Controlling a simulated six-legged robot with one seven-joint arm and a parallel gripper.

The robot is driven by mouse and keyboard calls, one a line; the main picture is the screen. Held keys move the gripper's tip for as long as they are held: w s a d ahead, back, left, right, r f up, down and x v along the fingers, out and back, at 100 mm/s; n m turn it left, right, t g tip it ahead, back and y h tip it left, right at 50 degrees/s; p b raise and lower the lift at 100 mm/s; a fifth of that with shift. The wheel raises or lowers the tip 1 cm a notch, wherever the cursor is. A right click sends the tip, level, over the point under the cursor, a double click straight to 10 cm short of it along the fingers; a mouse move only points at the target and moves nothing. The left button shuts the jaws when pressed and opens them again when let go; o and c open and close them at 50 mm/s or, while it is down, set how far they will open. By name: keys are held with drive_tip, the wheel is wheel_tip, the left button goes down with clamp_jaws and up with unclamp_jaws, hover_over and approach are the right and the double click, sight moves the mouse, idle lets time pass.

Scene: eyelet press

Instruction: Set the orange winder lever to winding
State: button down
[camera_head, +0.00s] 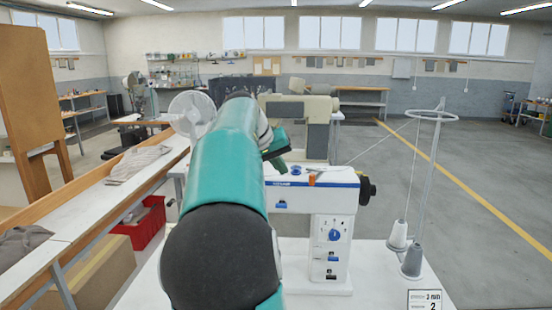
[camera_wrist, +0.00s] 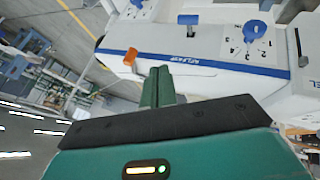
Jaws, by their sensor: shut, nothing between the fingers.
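The orange winder lever (camera_head: 312,180) stands on top of the white sewing machine (camera_head: 334,202), near its right end. It also shows in the wrist view (camera_wrist: 130,57), tilted, on the edge of the machine's top. My gripper (camera_wrist: 158,72) is shut and empty, its two green fingers together. In the wrist view the fingertips are a little to the right of the lever and apart from it. In the head view my gripper (camera_head: 277,166) is just left of the lever, partly hidden by my arm.
A black handwheel (camera_head: 367,190) sticks out at the machine's right end. A blue numbered dial (camera_head: 334,235) is on its front. A thread stand (camera_head: 432,180) with cones (camera_head: 412,259) stands to the right. A second machine (camera_head: 307,118) is behind.

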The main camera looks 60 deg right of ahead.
drive_tip(key=s+d+f, duration=0.3)
drive_tip(key=s+d, duration=0.1)
drive_tip(key=shift+d, duration=0.35)
drive_tip(key=shift+f, duration=0.1)
